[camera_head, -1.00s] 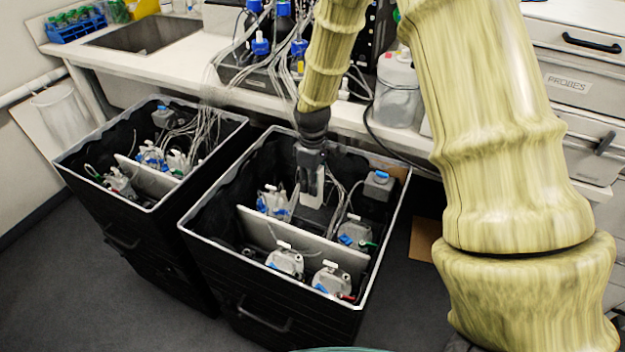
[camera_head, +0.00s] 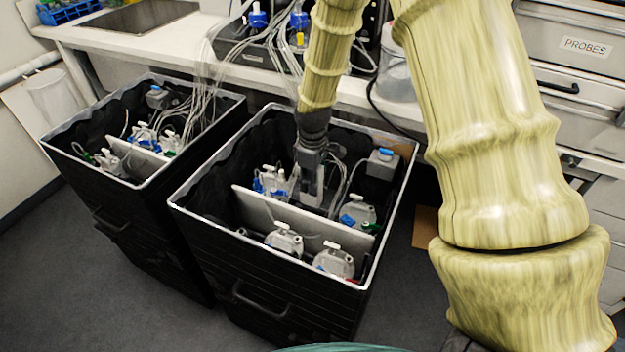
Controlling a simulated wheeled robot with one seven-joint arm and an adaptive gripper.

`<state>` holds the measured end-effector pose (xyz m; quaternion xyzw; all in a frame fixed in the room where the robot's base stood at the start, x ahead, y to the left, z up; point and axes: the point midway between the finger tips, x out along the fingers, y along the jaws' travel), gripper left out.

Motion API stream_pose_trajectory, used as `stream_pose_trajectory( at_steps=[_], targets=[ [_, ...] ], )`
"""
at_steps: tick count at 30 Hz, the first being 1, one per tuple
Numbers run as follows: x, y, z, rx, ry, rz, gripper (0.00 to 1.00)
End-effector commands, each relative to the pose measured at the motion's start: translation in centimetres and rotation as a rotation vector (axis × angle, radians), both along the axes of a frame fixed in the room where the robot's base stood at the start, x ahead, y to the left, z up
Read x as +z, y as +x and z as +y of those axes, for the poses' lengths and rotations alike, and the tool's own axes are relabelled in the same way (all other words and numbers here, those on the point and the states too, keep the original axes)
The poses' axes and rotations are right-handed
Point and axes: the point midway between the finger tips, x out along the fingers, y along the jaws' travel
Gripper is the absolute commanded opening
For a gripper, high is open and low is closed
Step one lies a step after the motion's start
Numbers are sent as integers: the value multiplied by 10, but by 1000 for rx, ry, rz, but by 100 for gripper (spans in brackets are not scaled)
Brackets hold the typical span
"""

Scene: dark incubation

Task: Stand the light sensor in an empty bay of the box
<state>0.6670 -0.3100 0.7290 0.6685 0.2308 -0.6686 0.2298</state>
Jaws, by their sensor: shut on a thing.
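The near black box (camera_head: 221,228) stands open on the floor, with a pale divider (camera_head: 290,226) across its inside. My gripper (camera_head: 311,194) points down inside this box, behind the divider, between a device with blue parts at left and one at right. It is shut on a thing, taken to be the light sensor. The held thing is small and dark here and mostly hidden by the fingers, so its shape and whether it touches the box floor cannot be told.
Flasks stand on both sides of the divider, including a front one (camera_head: 285,239) and a right one (camera_head: 357,211). A grey block with a blue top (camera_head: 382,163) sits at the back right corner. Tubes hang nearby. A second black box (camera_head: 118,207) stands left; the bench (camera_head: 265,79) is behind.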

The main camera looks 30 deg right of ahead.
Motion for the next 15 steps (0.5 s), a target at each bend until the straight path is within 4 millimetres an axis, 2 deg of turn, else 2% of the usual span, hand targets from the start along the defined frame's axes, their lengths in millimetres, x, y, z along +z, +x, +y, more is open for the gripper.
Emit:
stream_pose_trajectory(
  at_steps=[1, 15],
  targets=[
    [-9, 0, 0, 0, 0, 0, 0],
    [-51, 0, 0, -1, 0, 0, 0]
  ],
)
